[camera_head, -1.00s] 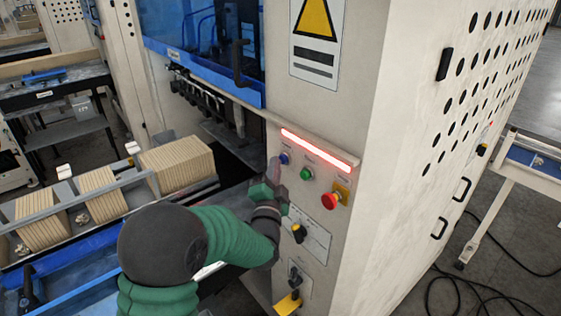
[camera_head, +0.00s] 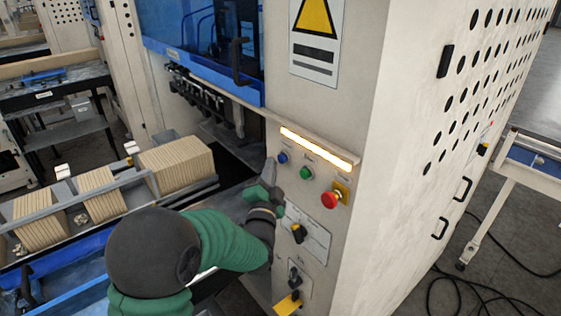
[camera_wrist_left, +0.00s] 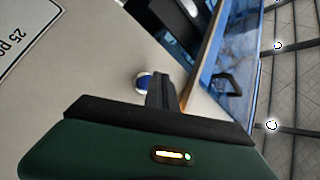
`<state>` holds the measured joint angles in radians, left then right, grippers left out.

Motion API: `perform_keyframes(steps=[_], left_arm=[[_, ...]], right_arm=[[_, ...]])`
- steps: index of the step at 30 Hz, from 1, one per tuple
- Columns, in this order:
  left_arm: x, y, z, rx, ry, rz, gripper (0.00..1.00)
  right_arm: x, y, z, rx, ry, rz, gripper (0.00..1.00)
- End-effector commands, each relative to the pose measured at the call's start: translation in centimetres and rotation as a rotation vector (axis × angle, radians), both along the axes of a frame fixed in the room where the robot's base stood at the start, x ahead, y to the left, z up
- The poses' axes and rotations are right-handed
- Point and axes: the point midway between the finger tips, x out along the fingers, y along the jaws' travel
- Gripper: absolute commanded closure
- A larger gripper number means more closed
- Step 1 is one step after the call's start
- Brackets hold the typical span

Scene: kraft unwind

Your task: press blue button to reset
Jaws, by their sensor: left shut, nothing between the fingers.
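The blue button (camera_head: 283,157) is on the white machine's control panel, at the left of a row with a green button (camera_head: 306,173) and a red emergency stop (camera_head: 330,200). My left gripper (camera_head: 270,172) is shut and empty, just below and left of the blue button, with a small gap in the head view. In the left wrist view the blue button (camera_wrist_left: 143,83) shows beside the shut fingers (camera_wrist_left: 160,90). A light bar (camera_head: 316,148) above the buttons glows yellow-orange. My right gripper is out of view.
Stacks of kraft-coloured sheets (camera_head: 175,166) lie on the conveyor to the left. A blue-framed window (camera_head: 200,40) with a black handle is above.

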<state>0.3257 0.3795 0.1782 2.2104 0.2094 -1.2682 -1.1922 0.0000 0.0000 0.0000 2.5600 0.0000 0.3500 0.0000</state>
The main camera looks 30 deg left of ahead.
Motion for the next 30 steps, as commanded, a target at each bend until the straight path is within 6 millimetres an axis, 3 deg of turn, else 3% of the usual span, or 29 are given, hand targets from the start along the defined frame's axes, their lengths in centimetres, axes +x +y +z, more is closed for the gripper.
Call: perform_keyframes(steps=[9, 22, 30], left_arm=[[-0.3, 0.1, 0.0, 0.001, 0.0, 0.002, 1.0], [-4.1, 1.7, 0.0, 0.001, -0.001, 0.001, 1.0], [-4.7, 2.0, 0.0, 0.001, 0.001, 0.001, 1.0]], right_arm=[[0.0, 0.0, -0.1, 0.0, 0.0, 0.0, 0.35], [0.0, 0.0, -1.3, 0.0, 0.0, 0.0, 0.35], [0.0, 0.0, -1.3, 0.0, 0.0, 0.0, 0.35]])
